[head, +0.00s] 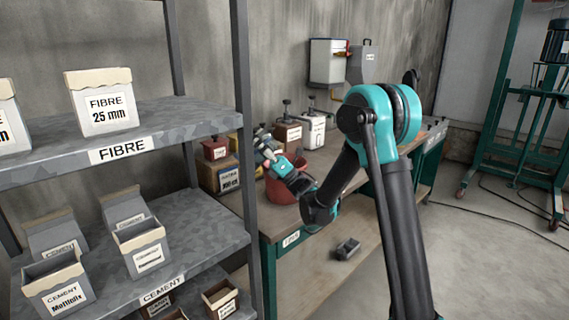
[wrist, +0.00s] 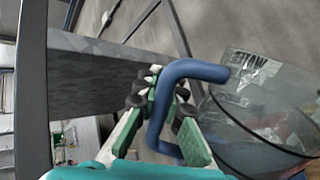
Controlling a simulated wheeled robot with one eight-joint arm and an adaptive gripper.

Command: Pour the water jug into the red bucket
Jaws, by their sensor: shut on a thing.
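My gripper (head: 268,152) is over the workbench, above and slightly left of the red bucket (head: 281,190). The bucket stands on the bench near its left end and is partly covered by my arm. In the wrist view my gripper (wrist: 160,95) is shut on the blue handle of the water jug (wrist: 265,130). The jug is clear, with a printed label near its rim, and lies to the right of the fingers. The jug is hard to make out in the head view, and I cannot tell its exact tilt or water level.
A grey metal shelf (head: 185,117) with fibre and cement boxes stands close on the left. The bench (head: 290,235) holds several containers behind the bucket.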

